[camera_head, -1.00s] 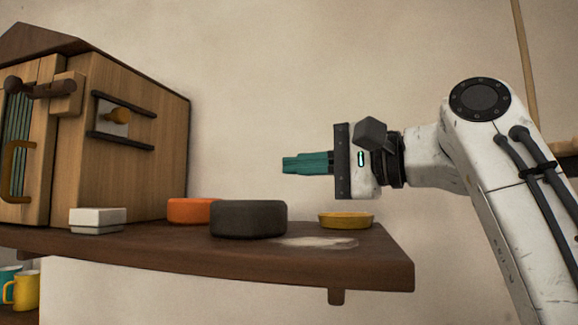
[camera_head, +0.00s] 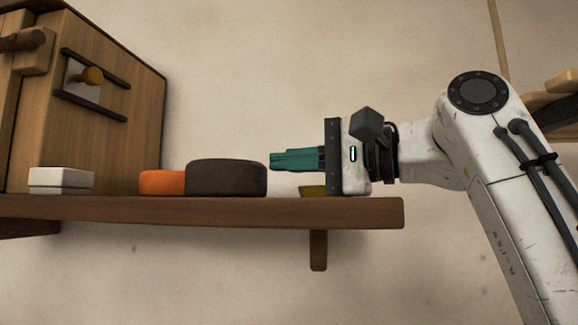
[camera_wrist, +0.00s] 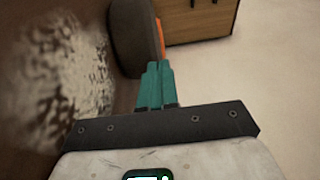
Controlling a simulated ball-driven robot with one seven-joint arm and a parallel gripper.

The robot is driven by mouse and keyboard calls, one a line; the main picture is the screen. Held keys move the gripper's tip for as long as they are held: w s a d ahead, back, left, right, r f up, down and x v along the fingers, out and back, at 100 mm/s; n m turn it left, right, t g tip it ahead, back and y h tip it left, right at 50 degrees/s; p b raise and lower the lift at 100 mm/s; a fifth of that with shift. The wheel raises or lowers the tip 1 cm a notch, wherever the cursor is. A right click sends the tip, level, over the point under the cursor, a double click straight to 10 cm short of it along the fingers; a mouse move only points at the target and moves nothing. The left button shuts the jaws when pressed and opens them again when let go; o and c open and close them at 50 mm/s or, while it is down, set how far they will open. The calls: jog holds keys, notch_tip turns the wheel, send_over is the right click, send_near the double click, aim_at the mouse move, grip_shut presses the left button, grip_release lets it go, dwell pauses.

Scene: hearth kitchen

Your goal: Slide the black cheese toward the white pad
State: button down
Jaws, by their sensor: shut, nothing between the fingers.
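The black cheese (camera_head: 226,177) is a dark, thick round lying flat on the wooden shelf. It also shows in the wrist view (camera_wrist: 132,38), just ahead of my fingers. A low white block, which looks like the white pad (camera_head: 61,181), sits farther left on the shelf, past an orange round. My gripper (camera_head: 272,160) is shut and empty, its teal fingers pointing left at the cheese's right side near its upper edge. The fingertips are very close to the cheese; I cannot tell whether they touch. The wrist view also shows the fingers (camera_wrist: 154,66).
An orange round (camera_head: 162,182) stands between cheese and pad, partly hidden by the cheese. A yellow disc (camera_head: 313,190) lies under my gripper, partly covered. A wooden cabinet (camera_head: 125,120) stands behind. A shiny pale patch (camera_wrist: 60,75) marks the shelf (camera_head: 330,213), which ends at right.

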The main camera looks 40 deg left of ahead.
aim_at(216, 178)
jog(key=shift+s, duration=0.1)
jog(key=s+a, duration=0.1)
jog(key=s, duration=0.1)
jog(key=s+a, duration=0.2)
jog(key=s, duration=0.1)
jog(key=s+a+b, duration=0.1)
jog(key=s, duration=0.1)
jog(key=shift+s+a, duration=0.15)
jog(key=shift+s, duration=0.2)
jog(key=shift+w, duration=0.1)
